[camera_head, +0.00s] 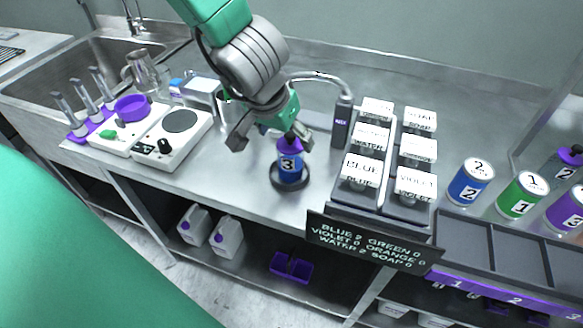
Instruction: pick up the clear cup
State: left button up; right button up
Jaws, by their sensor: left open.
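A clear cup-like vessel (146,74) stands at the back left of the counter, beside the sink. My left gripper (269,139) is open and comes down over the middle of the counter, well to the right of that vessel. Its fingers are spread above and around the top of a blue can marked 3 (290,171), which has a purple upper part. I cannot tell whether a finger touches it. The can stands upright on a dark round base (290,184). My right gripper is not in view.
White devices (172,135) and a purple bowl (132,108) stand left. A labelled dispenser rack (385,150), a sign (368,243) and numbered cans (470,182) fill the right. Bare counter (232,170) lies left of the can.

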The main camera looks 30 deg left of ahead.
aim_at(289, 145)
pick_arm(q)
jog(key=shift+x, duration=1)
jog(key=b+x, duration=0.2)
jog(key=x, duration=0.2)
jog(key=shift+s+d+f+b, duration=0.1)
jog(key=shift+d+b, duration=0.1)
jog(key=shift+b, duration=0.1)
jog(key=shift+w+f, duration=0.35)
jog(key=shift+f, duration=0.05)
jog(key=shift+s+r, duration=0.1)
jog(key=c, duration=1.4)
